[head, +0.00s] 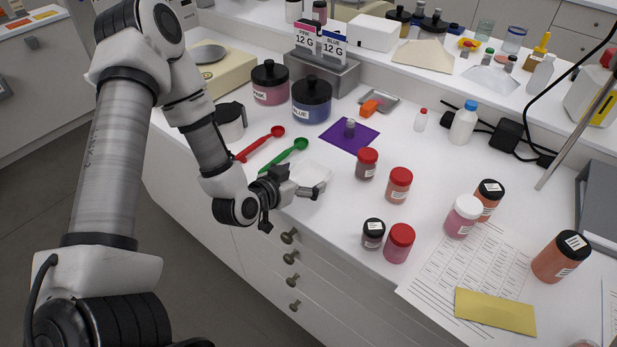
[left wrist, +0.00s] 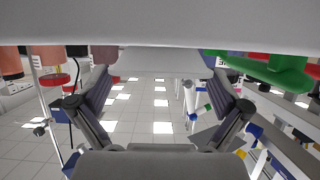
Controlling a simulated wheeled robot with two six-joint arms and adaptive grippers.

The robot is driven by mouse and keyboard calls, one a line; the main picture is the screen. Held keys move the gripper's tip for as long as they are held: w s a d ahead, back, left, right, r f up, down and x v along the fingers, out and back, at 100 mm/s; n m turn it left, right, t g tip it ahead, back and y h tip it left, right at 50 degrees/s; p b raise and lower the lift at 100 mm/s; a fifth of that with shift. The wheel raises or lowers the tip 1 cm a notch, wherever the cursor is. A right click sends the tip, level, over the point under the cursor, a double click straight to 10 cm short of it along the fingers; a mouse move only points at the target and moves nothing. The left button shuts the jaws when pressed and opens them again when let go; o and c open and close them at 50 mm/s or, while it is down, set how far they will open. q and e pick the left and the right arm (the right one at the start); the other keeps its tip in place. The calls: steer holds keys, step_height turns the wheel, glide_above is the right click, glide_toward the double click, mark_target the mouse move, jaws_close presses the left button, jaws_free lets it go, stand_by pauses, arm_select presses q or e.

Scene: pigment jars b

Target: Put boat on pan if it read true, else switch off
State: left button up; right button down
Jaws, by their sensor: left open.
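A balance stands at the back left of the counter, with a round grey pan (head: 208,53) on its cream body (head: 222,75). Nothing is seen on the pan. A flat white piece (head: 312,172), likely the boat, lies on the counter just beyond my left gripper (head: 292,206). The gripper is open and empty at the front edge. Its two fingers stand apart in the left wrist view (left wrist: 158,110). A small metal weight (head: 350,128) stands on a purple cloth (head: 363,138). The balance's display and switch cannot be made out.
Red (head: 262,144) and green (head: 284,158) scoops lie behind the gripper. Large pink (head: 270,84) and blue (head: 311,100) jars stand behind them, by cards reading 12 G. Red-capped jars (head: 367,164) stand to the right.

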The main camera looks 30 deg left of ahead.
mark_target(318, 170)
arm_select(q)
steer(key=x, duration=0.3)
steer(key=c, duration=0.5)
steer(key=shift+c, duration=0.3)
steer(key=shift+r, duration=0.15)
